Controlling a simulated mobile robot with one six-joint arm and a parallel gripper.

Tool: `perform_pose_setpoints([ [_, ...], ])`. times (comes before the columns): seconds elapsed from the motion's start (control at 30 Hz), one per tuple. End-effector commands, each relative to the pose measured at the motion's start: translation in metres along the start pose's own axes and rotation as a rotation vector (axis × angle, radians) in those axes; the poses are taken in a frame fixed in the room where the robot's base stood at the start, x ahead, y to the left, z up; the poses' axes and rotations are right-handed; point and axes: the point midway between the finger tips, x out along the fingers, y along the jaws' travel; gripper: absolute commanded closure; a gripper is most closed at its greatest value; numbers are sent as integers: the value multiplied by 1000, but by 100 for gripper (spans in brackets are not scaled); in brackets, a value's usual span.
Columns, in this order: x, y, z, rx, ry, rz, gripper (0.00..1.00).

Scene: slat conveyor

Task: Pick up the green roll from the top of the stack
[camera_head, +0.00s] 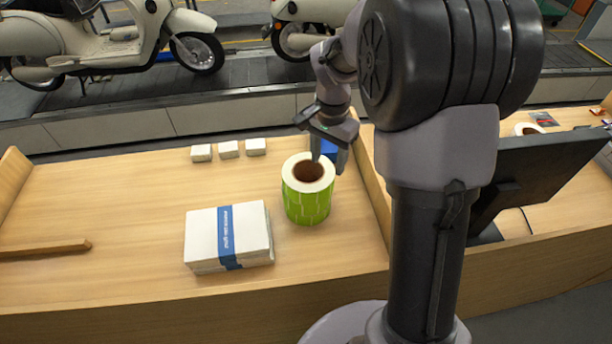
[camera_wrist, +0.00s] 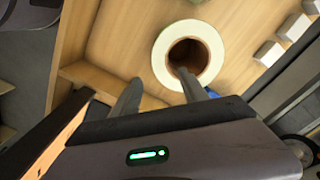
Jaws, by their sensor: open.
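The green roll (camera_head: 307,208) stands upright on the wooden desk, with a white top ring and a brown hollow core. I cannot tell whether it is one roll or several stacked. My gripper (camera_head: 328,163) is open at its far right rim. One finger is over or in the core opening and the other is outside the rim. One finger of my gripper (camera_wrist: 158,76) reaches towards the core, the other lies left of the ring.
A white paper stack (camera_head: 205,235) with a blue band lies left of the roll. Several small white boxes (camera_head: 228,149) sit behind. A blue object (camera_head: 328,149) is partly hidden behind my gripper. A wooden divider (camera_head: 375,190) and a dark monitor (camera_head: 540,170) are on the right.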

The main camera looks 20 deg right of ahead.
Motion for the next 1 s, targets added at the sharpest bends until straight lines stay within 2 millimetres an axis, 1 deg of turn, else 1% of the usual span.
perform_pose_setpoints([
  [0.03, 14, 0, 1, -1, -2, 2, 49],
  [0.1, 24, 0, 0, -2, -1, 1, 49],
  [0.23, 39, 0, 1, -1, -1, 1, 49],
  [0.4, 73, 1, 2, -2, 0, 1, 49],
  [0.5, 82, 1, 2, -1, 0, 0, 49],
  [0.7, 82, 1, 2, -1, 1, -1, 49],
  [0.73, 82, 0, 2, -1, 1, -1, 52],
  [0.77, 82, 0, 2, -1, 1, -1, 58],
  [0.9, 82, 0, 2, -2, 1, -1, 86],
  [0.97, 82, 0, 2, -2, 1, -1, 98],
  [1.0, 82, 0, 2, -2, 1, -1, 100],
])
